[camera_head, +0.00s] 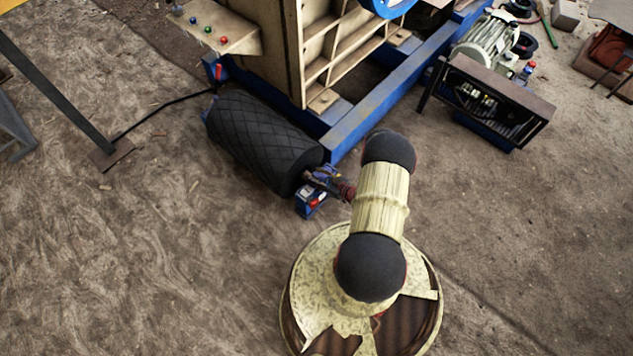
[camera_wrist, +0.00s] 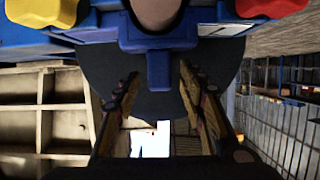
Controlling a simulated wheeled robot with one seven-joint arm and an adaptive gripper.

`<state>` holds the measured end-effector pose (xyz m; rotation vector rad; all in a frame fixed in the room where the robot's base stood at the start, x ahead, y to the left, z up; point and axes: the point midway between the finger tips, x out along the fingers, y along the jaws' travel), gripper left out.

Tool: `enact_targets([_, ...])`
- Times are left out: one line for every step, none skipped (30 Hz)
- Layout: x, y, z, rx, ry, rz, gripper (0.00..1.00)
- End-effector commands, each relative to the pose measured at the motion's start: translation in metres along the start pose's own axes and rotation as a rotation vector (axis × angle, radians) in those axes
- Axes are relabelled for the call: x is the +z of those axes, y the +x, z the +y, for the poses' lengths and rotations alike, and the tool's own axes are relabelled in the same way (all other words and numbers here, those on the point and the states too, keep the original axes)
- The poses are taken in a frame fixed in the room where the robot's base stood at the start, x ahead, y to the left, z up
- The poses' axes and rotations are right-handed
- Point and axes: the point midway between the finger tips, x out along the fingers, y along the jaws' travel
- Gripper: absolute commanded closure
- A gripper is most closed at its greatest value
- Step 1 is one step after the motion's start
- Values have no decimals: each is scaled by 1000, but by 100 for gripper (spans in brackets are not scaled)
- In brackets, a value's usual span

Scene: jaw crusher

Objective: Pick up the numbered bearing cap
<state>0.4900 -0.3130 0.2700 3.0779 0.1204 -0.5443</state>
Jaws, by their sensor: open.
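A blue housing (camera_head: 306,208) with a red part sits at the near end of the black roller (camera_head: 262,143) in the head view. In the wrist view the blue housing (camera_wrist: 155,33) spans the top, with a yellow knob (camera_wrist: 44,12), a red knob (camera_wrist: 268,7) and a pinkish round part at its middle. I see no readable number, so I cannot tell which part is the numbered bearing cap. My gripper (camera_wrist: 157,74) is open, its fingers either side of a narrow blue tab; contact is unclear. In the head view my gripper (camera_head: 325,181) is small and beside the housing.
The crusher's blue frame rail (camera_head: 375,108) runs behind my gripper. A cream ribbed body (camera_head: 335,45) stands above it. A motor with a dark guard (camera_head: 490,98) is at the upper right. A metal leg (camera_head: 70,90) stands at left. Bare ground lies left and right.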

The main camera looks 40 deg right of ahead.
Motion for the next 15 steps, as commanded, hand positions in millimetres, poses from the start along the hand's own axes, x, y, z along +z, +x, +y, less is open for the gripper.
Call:
enact_targets([0, 0, 0, 0, 0, 0, 59])
enact_targets([0, 0, 0, 0, 0, 0, 60])
enact_targets([0, 0, 0, 0, 0, 0, 62])
enact_targets([0, 0, 0, 0, 0, 0, 64])
enact_targets([0, 0, 0, 0, 0, 0, 65])
enact_targets([0, 0, 0, 0, 0, 0, 68])
enact_targets([0, 0, 0, 0, 0, 0, 69])
enact_targets([0, 0, 0, 0, 0, 0, 71])
enact_targets([0, 0, 0, 0, 0, 0, 73])
enact_targets([0, 0, 0, 0, 0, 0, 75])
enact_targets([0, 0, 0, 0, 0, 0, 77])
enact_targets([0, 0, 0, 0, 0, 0, 79])
enact_targets([0, 0, 0, 0, 0, 0, 81])
enact_targets([0, 0, 0, 0, 0, 0, 82])
enact_targets([0, 0, 0, 0, 0, 0, 85])
